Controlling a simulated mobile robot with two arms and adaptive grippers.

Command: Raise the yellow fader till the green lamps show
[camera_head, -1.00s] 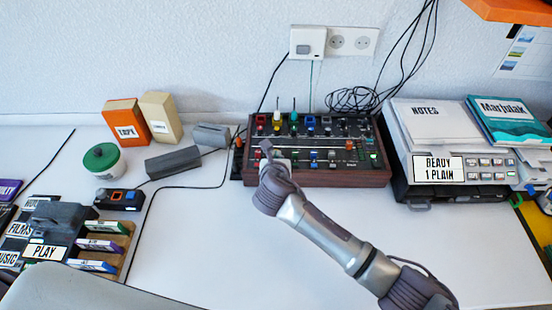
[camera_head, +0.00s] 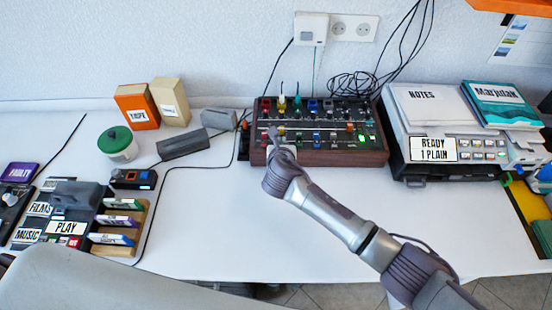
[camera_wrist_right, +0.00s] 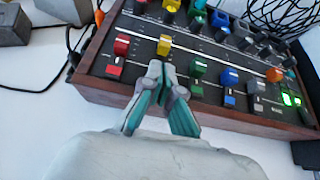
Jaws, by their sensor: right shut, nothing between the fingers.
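The yellow fader (camera_wrist_right: 164,44) stands on the sloping face of a dark mixer (camera_head: 330,157) with wooden sides, between a red fader (camera_wrist_right: 121,45) and a lower green fader (camera_wrist_right: 198,70). My right gripper (camera_wrist_right: 161,70) is shut and empty, its fingertips just on the near side of the yellow fader; I cannot tell whether they touch it. In the head view my right gripper (camera_head: 272,134) is over the mixer's left part. Green lamps (camera_wrist_right: 290,98) glow at the mixer's right end. My left gripper is out of view.
Blue (camera_wrist_right: 230,77) and orange (camera_wrist_right: 274,74) faders stand to the right, with a row of knobs behind. A printer-like machine (camera_head: 455,165) stands right of the mixer. Grey boxes and cables lie left. The white table in front is clear.

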